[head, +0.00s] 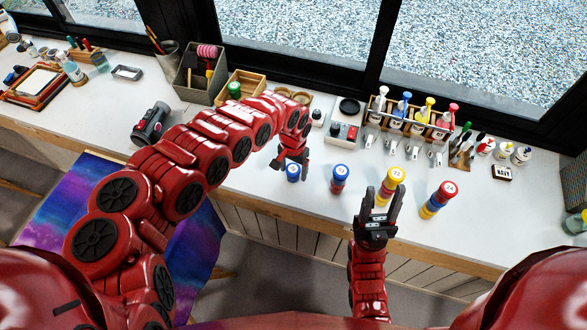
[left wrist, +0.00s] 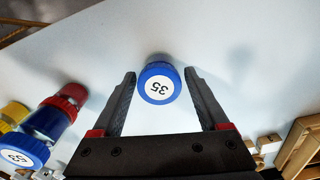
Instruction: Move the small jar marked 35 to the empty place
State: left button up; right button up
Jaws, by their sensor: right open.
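The small jar marked 35 (left wrist: 160,85) has a blue lid and stands on the white table. In the head view it is the lone blue-lidded jar (head: 293,174). My left gripper (head: 292,153) is at this jar; in the left wrist view its open fingers (left wrist: 159,95) are on either side of the lid, with small gaps visible. My right gripper (head: 381,207) is open and empty, in front of the yellow-lidded stack marked 72 (head: 395,175). I cannot tell which spot is the empty place.
To the right of the jar stand a blue-and-red stack (head: 339,180) and a red-topped stack (head: 440,198). Behind are a rack of pump bottles (head: 412,118), a grey bin (head: 203,75) and a black-and-red device (head: 150,124). The table's front edge is close.

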aim_at(293, 168)
pick_arm(q)
jog(key=shift+o, duration=0.3)
jog(key=shift+r, duration=0.1)
jog(key=shift+r, duration=0.4)
notch_tip(293, 168, up, 8)
jog(key=shift+a+r+b, duration=0.1)
jog(key=shift+b, duration=0.55)
jog(key=shift+r+p, duration=0.5)
jog(key=shift+r, duration=0.45)
jog(key=shift+r+p, duration=0.35)
jog(key=shift+r, duration=0.45)
